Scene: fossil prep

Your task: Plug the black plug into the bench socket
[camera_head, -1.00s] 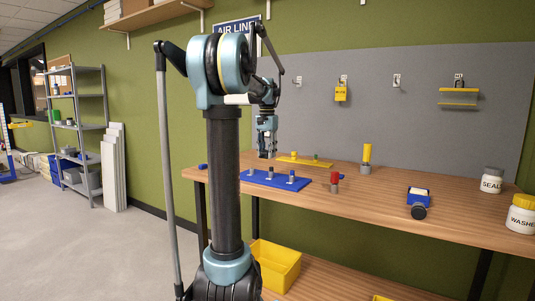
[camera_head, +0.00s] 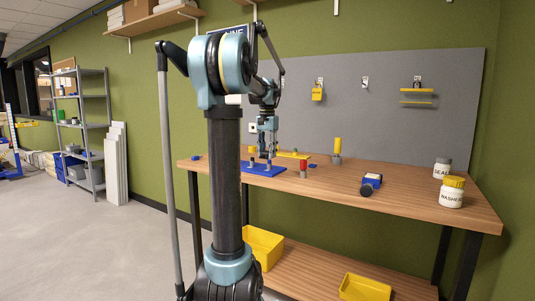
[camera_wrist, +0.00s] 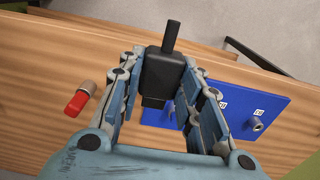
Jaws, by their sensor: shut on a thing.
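The black plug (camera_wrist: 164,72) is between the fingers of my gripper (camera_wrist: 163,82) in the wrist view, with its black cord end pointing up in the picture. My gripper (camera_head: 267,153) is shut on it and hangs over the bench by the blue board. In the head view I cannot make out the plug. A small white plate with a dark middle (camera_head: 253,128) on the back wall, just left of my gripper, may be the bench socket; it is too small to be sure.
The blue board (camera_wrist: 262,93) with upright fittings lies below my gripper. The bench front is mostly clear.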

